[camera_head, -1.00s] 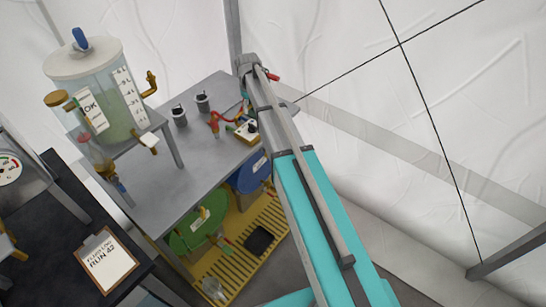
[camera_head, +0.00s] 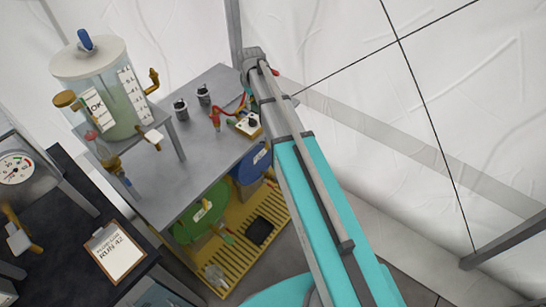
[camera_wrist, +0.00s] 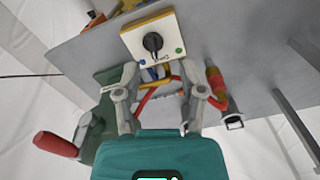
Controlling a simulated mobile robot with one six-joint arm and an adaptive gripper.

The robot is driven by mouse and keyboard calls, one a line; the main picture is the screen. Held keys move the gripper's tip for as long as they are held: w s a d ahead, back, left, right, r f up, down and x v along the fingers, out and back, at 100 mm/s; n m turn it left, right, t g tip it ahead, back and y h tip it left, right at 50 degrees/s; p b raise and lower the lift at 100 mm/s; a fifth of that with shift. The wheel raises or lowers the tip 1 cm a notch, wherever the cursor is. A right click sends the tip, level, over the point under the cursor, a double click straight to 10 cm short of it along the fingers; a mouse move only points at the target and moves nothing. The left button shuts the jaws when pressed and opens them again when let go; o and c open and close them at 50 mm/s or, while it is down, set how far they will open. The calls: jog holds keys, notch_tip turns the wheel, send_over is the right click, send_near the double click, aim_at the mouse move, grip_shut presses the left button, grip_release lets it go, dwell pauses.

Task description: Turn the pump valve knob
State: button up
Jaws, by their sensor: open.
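The pump valve knob (camera_wrist: 152,42) is a black knob on a white-faced box with yellow sides (camera_wrist: 158,20). In the wrist view it is at the top centre, with a green dot and a blue dot on the face. The head view shows the knob (camera_head: 252,122) on the box (camera_head: 247,128) near the right edge of the grey table. My gripper (camera_wrist: 160,70) is open in the wrist view, its two fingers spread below the box and apart from the knob. In the head view my arm hides the gripper.
Red and yellow cables (camera_wrist: 165,82) run between my fingers beside the box. A red-and-yellow connector (camera_wrist: 215,82) stands to the right. The grey table (camera_head: 185,160) also carries two dark-topped cylinders (camera_head: 181,109) and a tank (camera_head: 103,85). A white tent wall (camera_head: 340,60) is close behind.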

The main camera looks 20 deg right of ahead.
jog(key=s+f+m+b, duration=0.3)
jog(key=s, duration=2)
jog(key=shift+s+d+f+m, duration=0.15)
jog(key=shift+s+f+m, duration=0.05)
jog(key=shift+s+m, duration=0.15)
jog(key=shift+s, duration=0.1)
jog(key=shift+d, duration=0.1)
